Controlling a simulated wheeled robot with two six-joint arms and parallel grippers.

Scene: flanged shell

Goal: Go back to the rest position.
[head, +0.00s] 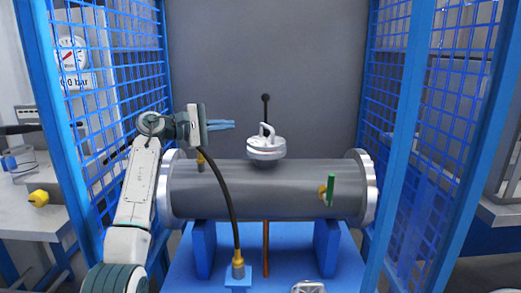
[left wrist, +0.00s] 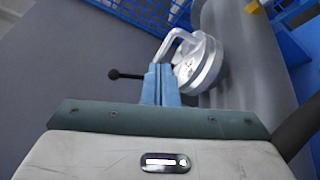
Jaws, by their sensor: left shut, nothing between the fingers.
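My left gripper (head: 232,124) is shut and empty, held above the left part of the grey flanged shell (head: 265,188). It points right, apart from the silver lid with a handle (head: 266,150) on top of the shell. In the left wrist view the shut fingers (left wrist: 160,84) appear in front of the lid (left wrist: 198,62). A black-knobbed rod (head: 265,99) stands behind the lid. My right gripper cannot be made out; a small grey part (head: 308,287) at the bottom edge is too cut off to identify.
Blue mesh panels (head: 108,95) and blue posts stand on both sides. A black hose (head: 228,195) with brass fittings arches in front of the shell. A green-handled valve (head: 330,190) sticks out at the front right. The shell rests on a blue stand (head: 290,240). A pressure gauge (head: 71,53) is at upper left.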

